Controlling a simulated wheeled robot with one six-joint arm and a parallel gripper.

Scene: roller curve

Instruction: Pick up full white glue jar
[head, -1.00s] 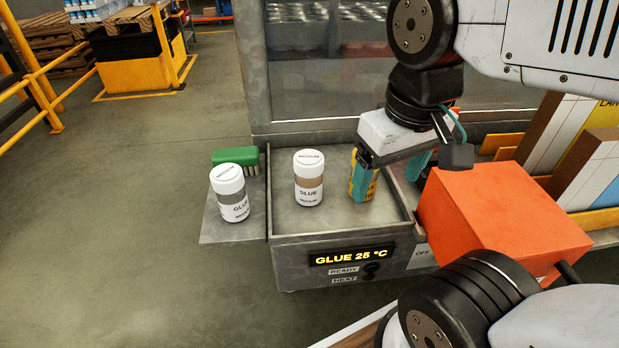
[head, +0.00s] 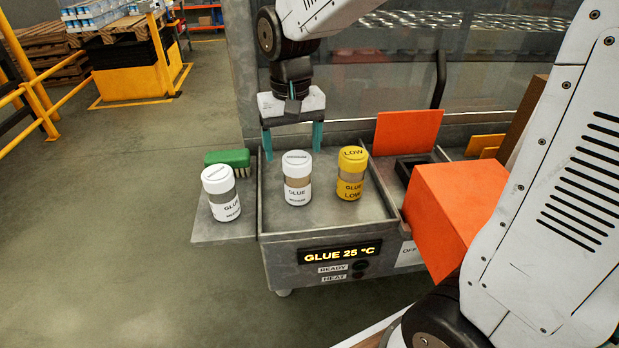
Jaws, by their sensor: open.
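A white glue jar (head: 297,180) with a tan band stands upright in the heater tray (head: 335,222). Its label reads GLUE MEDIUM. A second white glue jar (head: 221,195) with a greyer band stands upright on the side shelf to the left. A yellow LOW glue jar (head: 351,174) stands in the tray to the right. My gripper (head: 292,148) is open and empty, pointing down, at the tan-banded jar's far side or above it. Its teal fingers show left and right of that jar's lid; I cannot tell the exact height gap.
A green brush (head: 228,157) lies behind the side-shelf jar. A grey panel with glass stands behind the tray. An orange box (head: 446,218) and an upright orange panel (head: 408,131) are right of the tray. The display reads GLUE 25 °C.

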